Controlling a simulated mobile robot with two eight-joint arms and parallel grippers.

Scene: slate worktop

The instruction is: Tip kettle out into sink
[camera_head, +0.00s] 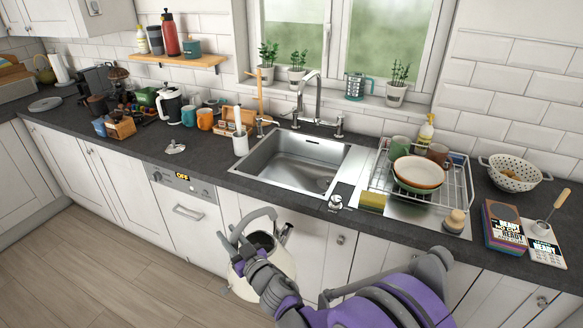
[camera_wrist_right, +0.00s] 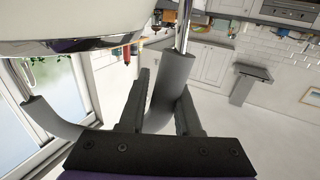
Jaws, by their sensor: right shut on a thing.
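The cream kettle (camera_head: 284,262) with a grey handle hangs in front of the lower cabinets, short of the worktop's front edge and apart from the sink. Its dark top opening faces up toward the head camera; I cannot see what is inside. My right gripper (camera_head: 258,268) is shut on the kettle's grey handle. In the right wrist view the handle (camera_wrist_right: 168,85) runs between the two dark fingers (camera_wrist_right: 160,108), with the kettle's pale body at upper left. The steel sink (camera_head: 283,160) is empty-looking, beyond the kettle. My left gripper is not in view.
A tall tap (camera_head: 309,92) stands behind the sink. A dish rack (camera_head: 378,178) with bowls and mugs is right of it, a yellow sponge (camera_head: 373,201) at its front. A white cylindrical holder (camera_head: 240,144) stands at the sink's left. The worktop left of that is partly clear.

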